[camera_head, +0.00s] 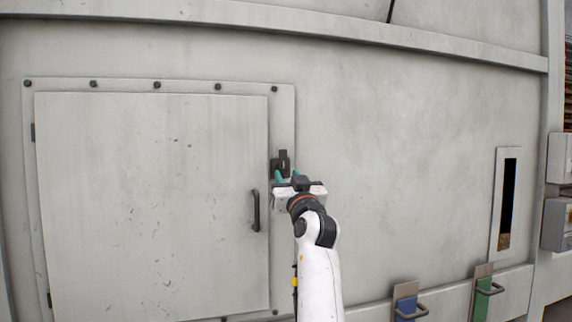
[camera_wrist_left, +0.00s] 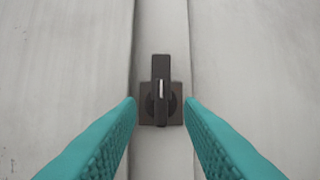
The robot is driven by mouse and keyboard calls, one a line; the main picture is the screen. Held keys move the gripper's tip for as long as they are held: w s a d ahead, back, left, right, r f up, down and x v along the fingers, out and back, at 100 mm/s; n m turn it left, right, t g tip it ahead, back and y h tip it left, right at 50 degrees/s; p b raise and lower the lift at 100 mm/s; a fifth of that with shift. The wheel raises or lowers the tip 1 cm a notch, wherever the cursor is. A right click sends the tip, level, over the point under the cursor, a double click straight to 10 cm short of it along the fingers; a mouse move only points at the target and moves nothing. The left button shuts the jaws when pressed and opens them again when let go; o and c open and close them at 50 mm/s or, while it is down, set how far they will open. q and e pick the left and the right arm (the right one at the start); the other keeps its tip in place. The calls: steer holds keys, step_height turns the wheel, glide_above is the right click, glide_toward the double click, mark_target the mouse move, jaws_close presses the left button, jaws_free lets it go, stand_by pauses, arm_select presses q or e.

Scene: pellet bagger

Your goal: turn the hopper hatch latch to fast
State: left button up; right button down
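The hopper hatch (camera_head: 150,200) is a large grey door panel that sits closed in its bolted frame at the left. Its latch (camera_head: 281,160) is a small dark piece on the frame's right edge. In the left wrist view the latch (camera_wrist_left: 161,90) has a square base and an upright handle with a pale mark. My left gripper (camera_head: 287,177) is just below the latch in the head view. In the wrist view its teal fingers (camera_wrist_left: 160,102) are apart, one on each side of the latch, with nothing gripped. My right gripper is not in view.
A dark bar handle (camera_head: 256,211) stands out from the hatch, left of my left gripper. A blue slide with a handle (camera_head: 406,305) and a green one (camera_head: 484,295) are at the lower right. A narrow slot window (camera_head: 508,200) is farther right. The wall between is bare.

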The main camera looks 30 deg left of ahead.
mark_target(284, 169)
arm_select(q)
steer(key=shift+p+x, duration=0.4)
steer(key=shift+x, duration=1.15)
steer(key=shift+w, duration=0.1)
